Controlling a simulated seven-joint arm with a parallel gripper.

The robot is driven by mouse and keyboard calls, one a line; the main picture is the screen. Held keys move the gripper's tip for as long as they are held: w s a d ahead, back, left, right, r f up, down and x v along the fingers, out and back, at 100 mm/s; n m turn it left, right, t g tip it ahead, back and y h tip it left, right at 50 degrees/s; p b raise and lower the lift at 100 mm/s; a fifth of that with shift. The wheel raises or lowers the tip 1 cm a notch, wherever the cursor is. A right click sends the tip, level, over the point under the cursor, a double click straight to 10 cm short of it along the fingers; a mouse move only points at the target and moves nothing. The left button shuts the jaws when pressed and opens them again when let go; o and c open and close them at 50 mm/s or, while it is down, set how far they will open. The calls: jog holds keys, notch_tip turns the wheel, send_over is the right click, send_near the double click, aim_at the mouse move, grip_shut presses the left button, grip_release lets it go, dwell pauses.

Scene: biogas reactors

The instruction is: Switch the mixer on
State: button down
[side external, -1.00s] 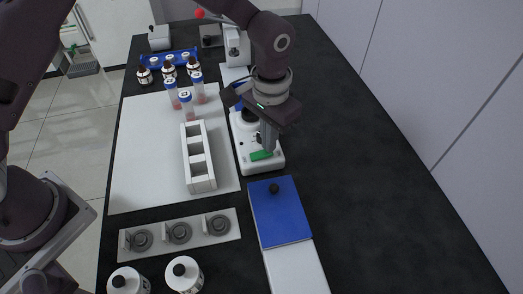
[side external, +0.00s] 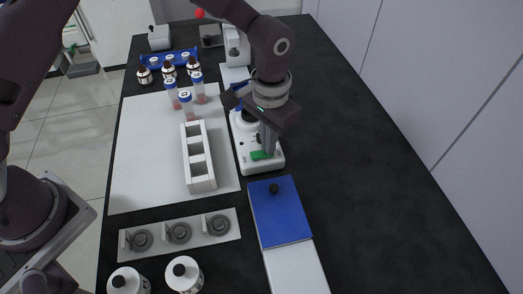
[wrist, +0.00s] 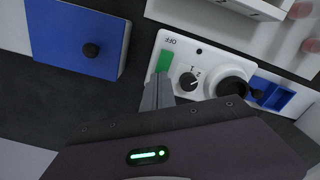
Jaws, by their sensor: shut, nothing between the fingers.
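The mixer (side external: 243,162) is a small white unit on the dark bench. The wrist view shows its white top (wrist: 205,60) with a green switch (wrist: 164,61), a black dial (wrist: 188,82), a dark round part (wrist: 232,88) and "OFF" lettering beyond the switch. The green switch also shows in the side view (side external: 260,155). My gripper (wrist: 157,90) is shut and empty, with its fingertips pointing down at the near end of the switch. They look very close to it; I cannot tell whether they touch. The fingers hide part of the switch's near end.
A blue-lidded box (side external: 281,213) with a black knob stands close in front of the mixer. A white rack (side external: 201,175) is to its left, with tubes (side external: 187,105) and bottles (side external: 168,70) behind. The bench to the right is clear.

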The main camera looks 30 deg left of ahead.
jog(key=shift+r, duration=3.2)
jog(key=s+a+r+n+t, duration=0.1)
jog(key=s+a+r, duration=0.2)
jog(key=a+r, duration=0.3)
jog(key=s+a+r+t, duration=0.1)
jog(key=s+a+r, duration=0.35)
jog(key=r, duration=0.35)
jog(key=s+a+n+t, duration=0.1)
jog(key=s+a, duration=0.3)
jog(key=s, duration=0.4)
jog(key=s+a+r+n+t, duration=0.1)
jog(key=s+a, duration=0.3)
jog(key=s, duration=0.4)
jog(key=shift+s+a+r+t, duration=0.2)
jog(key=shift+s+a+t, duration=0.15)
jog(key=shift+t, duration=0.45)
